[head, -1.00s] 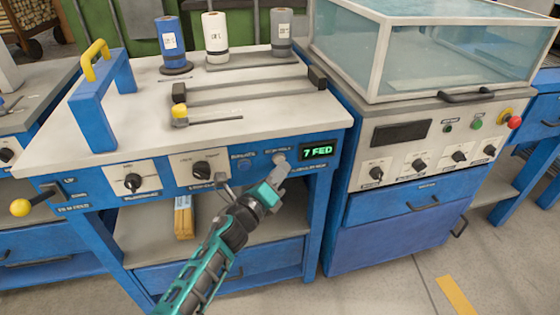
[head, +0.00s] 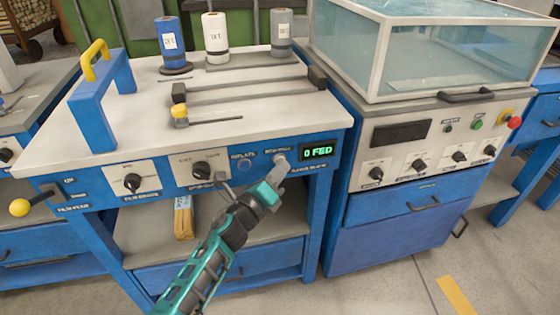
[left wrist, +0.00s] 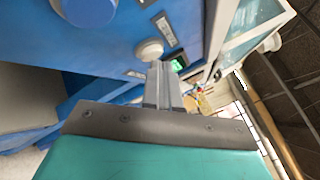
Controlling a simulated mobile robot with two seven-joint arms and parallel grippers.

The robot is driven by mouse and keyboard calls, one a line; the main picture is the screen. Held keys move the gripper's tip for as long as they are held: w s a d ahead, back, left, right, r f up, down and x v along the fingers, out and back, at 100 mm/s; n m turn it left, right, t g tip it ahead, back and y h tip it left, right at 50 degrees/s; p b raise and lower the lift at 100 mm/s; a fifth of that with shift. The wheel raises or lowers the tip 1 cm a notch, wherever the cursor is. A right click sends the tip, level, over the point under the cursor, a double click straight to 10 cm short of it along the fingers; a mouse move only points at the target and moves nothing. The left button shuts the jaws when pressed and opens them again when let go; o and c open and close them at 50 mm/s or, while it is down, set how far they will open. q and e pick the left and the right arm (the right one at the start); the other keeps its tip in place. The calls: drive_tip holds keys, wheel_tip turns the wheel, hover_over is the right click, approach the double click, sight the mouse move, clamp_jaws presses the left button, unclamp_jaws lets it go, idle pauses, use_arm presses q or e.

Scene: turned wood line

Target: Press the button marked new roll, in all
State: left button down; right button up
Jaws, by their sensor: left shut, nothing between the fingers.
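The button marked new roll (head: 279,157) is a pale round button on the blue front panel, left of a small green-lit display (head: 318,151) that reads "0 FED". My left gripper (head: 282,167) is shut and empty, its fingertips at the lower edge of this button. In the left wrist view the pale button (left wrist: 149,48) lies just beyond the tips of the closed fingers (left wrist: 158,68). I cannot tell whether they touch it. My right gripper is not in view.
A blue button (head: 244,165) sits left of the pale one, with knobs (head: 202,169) further left. Several rolls (head: 215,38) stand at the back of the bench top (head: 140,130). A machine with a clear cover (head: 430,60) stands to the right.

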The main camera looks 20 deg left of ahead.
use_arm(q)
drive_tip(key=shift+s+d, duration=0.35)
drive_tip(key=shift+s, duration=0.15)
drive_tip(key=shift+s+d, duration=0.7)
drive_tip(key=shift+s, duration=0.35)
drive_tip(key=shift+s+d, duration=0.7)
drive_tip(key=shift+s, duration=0.35)
